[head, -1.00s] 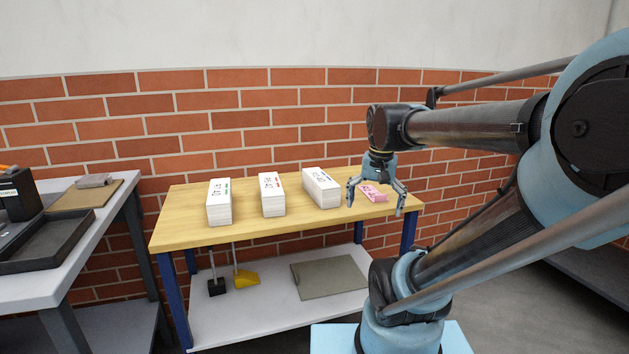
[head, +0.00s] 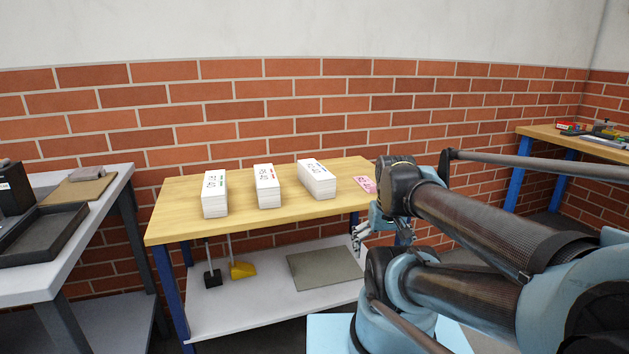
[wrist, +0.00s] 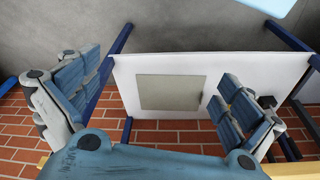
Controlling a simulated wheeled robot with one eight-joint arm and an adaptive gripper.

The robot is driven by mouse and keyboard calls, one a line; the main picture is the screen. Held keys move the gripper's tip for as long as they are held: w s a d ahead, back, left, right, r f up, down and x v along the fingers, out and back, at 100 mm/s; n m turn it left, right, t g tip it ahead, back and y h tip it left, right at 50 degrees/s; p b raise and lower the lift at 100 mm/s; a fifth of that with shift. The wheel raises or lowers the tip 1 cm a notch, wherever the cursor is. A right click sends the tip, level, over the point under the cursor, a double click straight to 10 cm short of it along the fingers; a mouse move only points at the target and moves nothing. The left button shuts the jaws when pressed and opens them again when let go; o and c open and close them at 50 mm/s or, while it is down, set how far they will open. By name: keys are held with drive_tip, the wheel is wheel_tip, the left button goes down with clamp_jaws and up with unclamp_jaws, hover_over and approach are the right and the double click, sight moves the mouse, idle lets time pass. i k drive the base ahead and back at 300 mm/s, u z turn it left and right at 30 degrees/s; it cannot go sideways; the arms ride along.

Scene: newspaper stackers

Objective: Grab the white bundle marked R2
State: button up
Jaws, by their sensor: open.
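Three white bundles stand in a row on the wooden table in the head view: a left one (head: 215,194) with a green mark, a middle one (head: 268,188) with a red mark, and a longer right one (head: 317,180). Their lettering is too small to read surely, so I cannot tell which is R2. My gripper (head: 378,236) is at the table's front right corner, partly hidden by my arm and apart from the bundles. In the wrist view my gripper (wrist: 160,85) is open and empty, with fingers spread and no bundle in view.
A pink bundle (head: 365,184) lies at the right of the wooden table (head: 180,222), close to my arm. The lower shelf holds a grey mat (head: 325,268) and a yellow-footed tool (head: 242,269). A grey table (head: 75,240) with trays stands left. Another wooden table (head: 535,132) stands right.

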sight(321, 183)
drive_tip(key=u, duration=0.55)
drive_tip(key=k, duration=1.3)
drive_tip(key=z, duration=0.5)
drive_tip(key=i, duration=1)
